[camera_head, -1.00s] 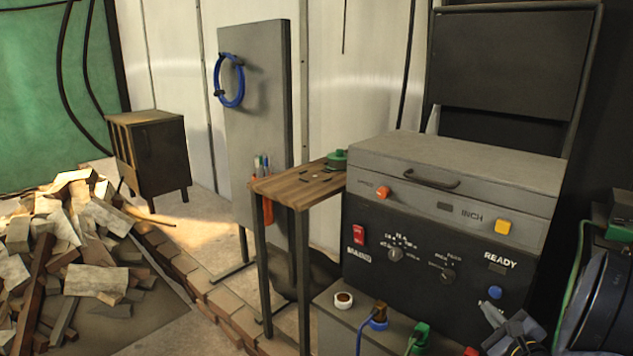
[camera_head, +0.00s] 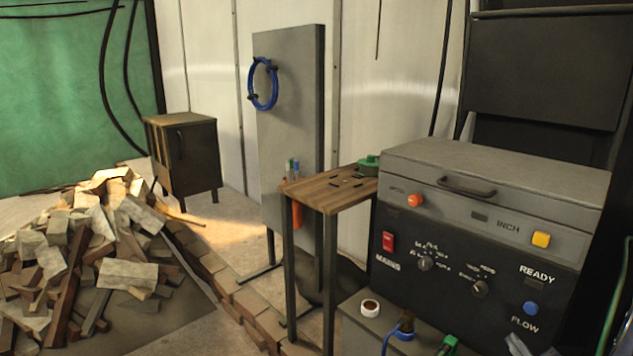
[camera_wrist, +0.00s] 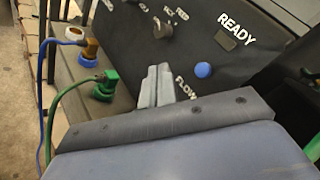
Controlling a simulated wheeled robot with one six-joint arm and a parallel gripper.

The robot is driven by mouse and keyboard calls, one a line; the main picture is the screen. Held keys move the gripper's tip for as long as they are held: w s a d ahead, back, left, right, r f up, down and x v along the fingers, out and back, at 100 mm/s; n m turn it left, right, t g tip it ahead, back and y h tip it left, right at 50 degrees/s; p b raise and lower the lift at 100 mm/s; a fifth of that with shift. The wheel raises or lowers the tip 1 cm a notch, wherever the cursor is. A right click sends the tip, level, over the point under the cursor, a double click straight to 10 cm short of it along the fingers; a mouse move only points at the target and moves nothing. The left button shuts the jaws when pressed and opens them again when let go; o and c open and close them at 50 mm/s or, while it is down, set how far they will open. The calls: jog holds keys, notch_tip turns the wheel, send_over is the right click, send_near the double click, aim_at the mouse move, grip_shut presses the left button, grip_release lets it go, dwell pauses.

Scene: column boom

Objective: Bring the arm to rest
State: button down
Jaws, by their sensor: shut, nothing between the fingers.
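My gripper (camera_wrist: 157,72) shows in the wrist view with its two grey fingers together and nothing between them. It points at the lower front of the dark control panel (camera_wrist: 128,22), near the FLOW lettering and left of the blue button (camera_wrist: 203,70). I cannot tell whether the fingers touch the panel. In the head view only a small grey tip of my gripper (camera_head: 517,345) shows at the bottom edge. The rest of my arm is out of that view.
The control box (camera_head: 470,235) has an orange knob, red switch and yellow button. Below it, a ledge carries a blue-cabled brown plug (camera_wrist: 88,48) and a green plug (camera_wrist: 104,85). Left are a small wooden table (camera_head: 330,190), a grey board (camera_head: 290,120) and a brick pile (camera_head: 100,235).

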jog(key=shift+w+d, duration=0.1)
jog(key=w+d+b, duration=0.1)
jog(key=w+d, duration=0.3)
jog(key=shift+d+f, duration=0.25)
jog(key=shift+d, duration=0.05)
jog(key=p, duration=0.2)
jog(key=r+p, duration=0.1)
jog(key=shift+s+a+p, duration=0.2)
jog(key=shift+s+p, duration=0.05)
jog(key=shift+p, duration=0.1)
